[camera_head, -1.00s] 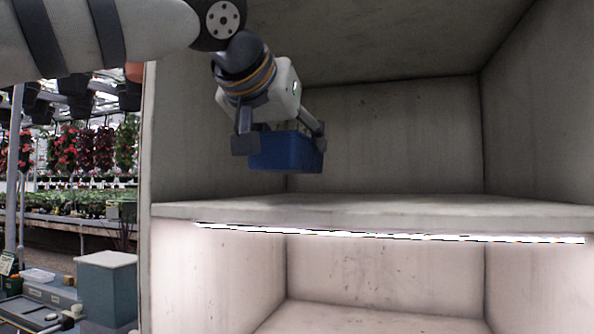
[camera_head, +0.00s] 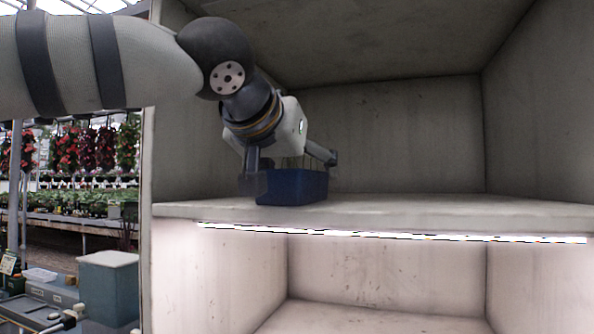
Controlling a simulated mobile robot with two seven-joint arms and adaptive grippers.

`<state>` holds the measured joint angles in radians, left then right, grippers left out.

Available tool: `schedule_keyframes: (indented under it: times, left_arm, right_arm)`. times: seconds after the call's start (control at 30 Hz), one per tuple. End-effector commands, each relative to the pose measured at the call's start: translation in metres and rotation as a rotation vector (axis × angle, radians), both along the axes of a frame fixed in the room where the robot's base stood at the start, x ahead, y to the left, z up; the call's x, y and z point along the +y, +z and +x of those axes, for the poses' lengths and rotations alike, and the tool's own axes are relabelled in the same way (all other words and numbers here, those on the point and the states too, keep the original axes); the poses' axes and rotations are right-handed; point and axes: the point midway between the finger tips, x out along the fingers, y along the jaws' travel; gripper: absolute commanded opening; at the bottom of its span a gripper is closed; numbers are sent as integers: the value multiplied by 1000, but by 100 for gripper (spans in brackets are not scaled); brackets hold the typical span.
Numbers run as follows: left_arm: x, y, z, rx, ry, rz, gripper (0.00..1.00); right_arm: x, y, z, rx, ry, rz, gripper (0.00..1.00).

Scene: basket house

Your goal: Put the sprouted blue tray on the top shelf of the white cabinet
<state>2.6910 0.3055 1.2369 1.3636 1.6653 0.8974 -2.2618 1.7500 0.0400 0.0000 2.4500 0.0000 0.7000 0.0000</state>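The blue tray (camera_head: 292,188) sits on the top shelf (camera_head: 420,208) of the white cabinet, near its left side and close to the front edge. Thin sprouts show above its rim, partly behind my gripper. My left gripper (camera_head: 293,172) reaches in from the left, with one finger at each end of the tray. Its fingers are spread slightly wider than the tray, and the far finger looks clear of the rim. The near finger covers the tray's left corner. My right gripper is not in view.
The upper compartment is empty to the right of the tray. The cabinet's left wall (camera_head: 185,150) stands close beside my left arm. A lit strip (camera_head: 390,236) runs under the shelf above an empty lower compartment. Greenhouse plants and a grey-blue box (camera_head: 108,290) are outside at left.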

Motion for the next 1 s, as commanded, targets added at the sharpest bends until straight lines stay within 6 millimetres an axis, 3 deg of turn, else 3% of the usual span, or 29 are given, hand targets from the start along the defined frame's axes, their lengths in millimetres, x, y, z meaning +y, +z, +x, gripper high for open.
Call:
schedule_keyframes:
  times: [0.33,0.5,1.0]
  left_arm:
    - [25,33,-73,-4,-1,-1,78]
    - [34,43,-98,0,0,0,78]
    - [36,46,-105,1,-1,1,78]
  right_arm:
    - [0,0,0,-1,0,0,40]
    - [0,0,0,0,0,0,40]
    - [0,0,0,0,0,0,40]
